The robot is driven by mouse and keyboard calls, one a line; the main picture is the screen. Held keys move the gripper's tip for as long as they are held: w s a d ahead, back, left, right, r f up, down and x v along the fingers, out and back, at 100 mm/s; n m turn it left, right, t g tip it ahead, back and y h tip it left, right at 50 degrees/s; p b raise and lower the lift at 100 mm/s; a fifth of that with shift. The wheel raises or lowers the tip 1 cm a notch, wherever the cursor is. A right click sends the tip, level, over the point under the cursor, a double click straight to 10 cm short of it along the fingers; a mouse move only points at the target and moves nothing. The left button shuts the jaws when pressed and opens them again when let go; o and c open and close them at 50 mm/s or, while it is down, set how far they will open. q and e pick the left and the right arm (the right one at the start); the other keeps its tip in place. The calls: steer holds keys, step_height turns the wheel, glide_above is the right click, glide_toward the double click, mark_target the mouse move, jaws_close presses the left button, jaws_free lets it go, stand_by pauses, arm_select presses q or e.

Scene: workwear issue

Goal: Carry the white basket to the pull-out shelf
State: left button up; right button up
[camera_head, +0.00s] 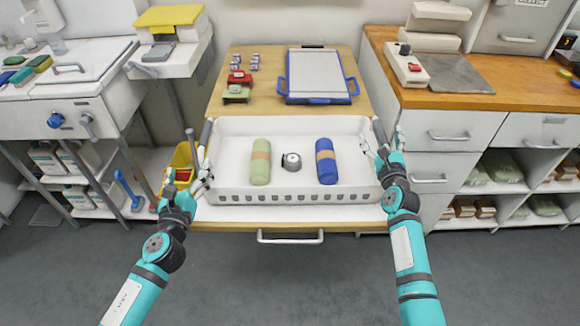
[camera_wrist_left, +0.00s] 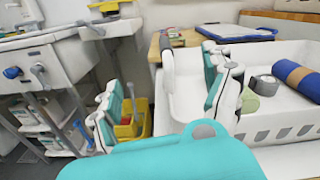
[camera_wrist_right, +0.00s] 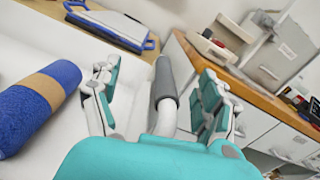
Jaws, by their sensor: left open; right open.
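The white basket (camera_head: 225,196) sits level at the white pull-out shelf (camera_head: 340,216) with a bar handle at its front. It holds a green roll (camera_head: 260,170), a small grey round item (camera_head: 291,162) and a blue roll (camera_head: 326,170). My left gripper (camera_head: 202,178) is open at the basket's left end; the left grey grip (camera_wrist_left: 167,55) appears between its fingers in the left wrist view. My right gripper (camera_head: 382,146) is open at the right end, its fingers on either side of the right grey grip (camera_wrist_right: 165,82). Contact with either grip cannot be told.
Behind the basket, a wooden top (camera_head: 262,104) carries a blue-framed board (camera_head: 317,78) and small red and green items. A yellow bin (camera_head: 182,158) stands left of the basket. A wood-topped drawer cabinet (camera_head: 455,132) stands close on the right. The floor in front is clear.

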steer(key=shift+f, duration=0.15)
steer(key=shift+s, duration=0.1)
steer(key=shift+s, duration=0.3)
steer(key=s, duration=1.1)
steer(key=shift+s, duration=0.1)
steer(key=shift+f, duration=0.15)
